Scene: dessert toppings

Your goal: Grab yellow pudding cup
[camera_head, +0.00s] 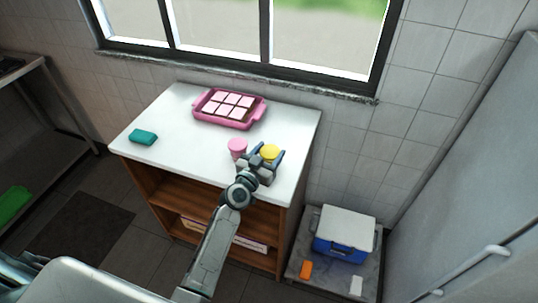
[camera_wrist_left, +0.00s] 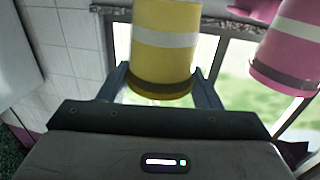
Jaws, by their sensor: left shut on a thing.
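The yellow pudding cup (camera_head: 270,152) is at the front right of the white counter, between the fingers of my left gripper (camera_head: 266,158). In the left wrist view the yellow cup (camera_wrist_left: 165,45), with a pale band and a dark band, sits between the two blue-grey fingers (camera_wrist_left: 160,88). My left gripper is shut on it. Whether the cup touches the counter is hidden by the gripper. My right gripper is not in view.
A pink cup (camera_head: 237,147) stands just left of the gripper. A pink tray (camera_head: 204,111) with several pale squares lies at the back of the counter (camera_head: 170,160). A teal block (camera_head: 143,137) lies at the left. A blue-white cooler (camera_head: 343,235) stands low at the right.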

